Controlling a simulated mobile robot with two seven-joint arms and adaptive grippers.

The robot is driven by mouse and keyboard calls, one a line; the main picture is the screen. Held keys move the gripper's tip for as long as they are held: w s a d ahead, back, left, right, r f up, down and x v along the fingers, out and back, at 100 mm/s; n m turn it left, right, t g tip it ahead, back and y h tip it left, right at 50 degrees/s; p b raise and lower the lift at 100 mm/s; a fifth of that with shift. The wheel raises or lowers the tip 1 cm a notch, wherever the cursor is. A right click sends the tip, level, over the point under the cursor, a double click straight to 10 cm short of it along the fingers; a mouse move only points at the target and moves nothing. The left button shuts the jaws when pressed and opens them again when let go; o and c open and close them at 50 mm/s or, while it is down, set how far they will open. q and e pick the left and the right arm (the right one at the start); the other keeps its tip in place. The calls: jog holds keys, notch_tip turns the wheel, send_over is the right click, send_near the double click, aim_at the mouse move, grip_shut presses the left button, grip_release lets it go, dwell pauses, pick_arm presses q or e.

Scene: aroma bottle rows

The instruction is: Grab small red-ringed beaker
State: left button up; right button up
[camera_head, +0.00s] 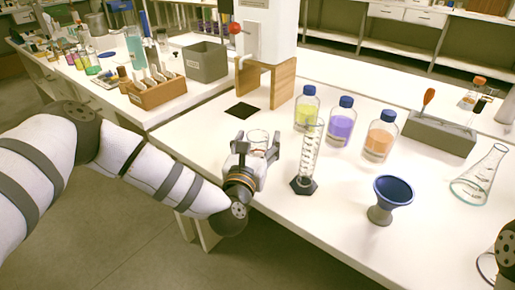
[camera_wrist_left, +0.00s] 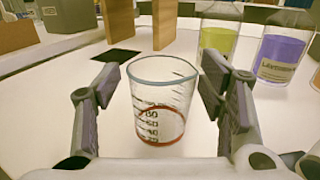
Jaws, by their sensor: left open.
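The small red-ringed beaker (camera_wrist_left: 160,101) is clear glass with dark graduation marks and a red ring near its base. In the left wrist view it stands upright on the white table between the fingers of my open left gripper (camera_wrist_left: 160,96). A gap shows on each side, so the fingers do not appear to touch it. In the head view the beaker (camera_head: 257,139) shows partly behind my left gripper (camera_head: 256,147) near the table's left edge. Of my right arm, only a part shows at the lower right corner; its gripper is out of view.
A graduated cylinder (camera_head: 307,160) stands just right of the gripper. Yellow (camera_head: 306,108), purple (camera_head: 342,122) and orange (camera_head: 379,137) bottles stand behind it. A blue funnel cup (camera_head: 390,199), a flask (camera_head: 480,176) and a grey box (camera_head: 439,134) are further right. A wooden stand (camera_head: 284,84) is behind.

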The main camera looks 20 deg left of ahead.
pick_arm(q)
jog(key=c, duration=1.3)
jog(key=shift+o, duration=0.2)
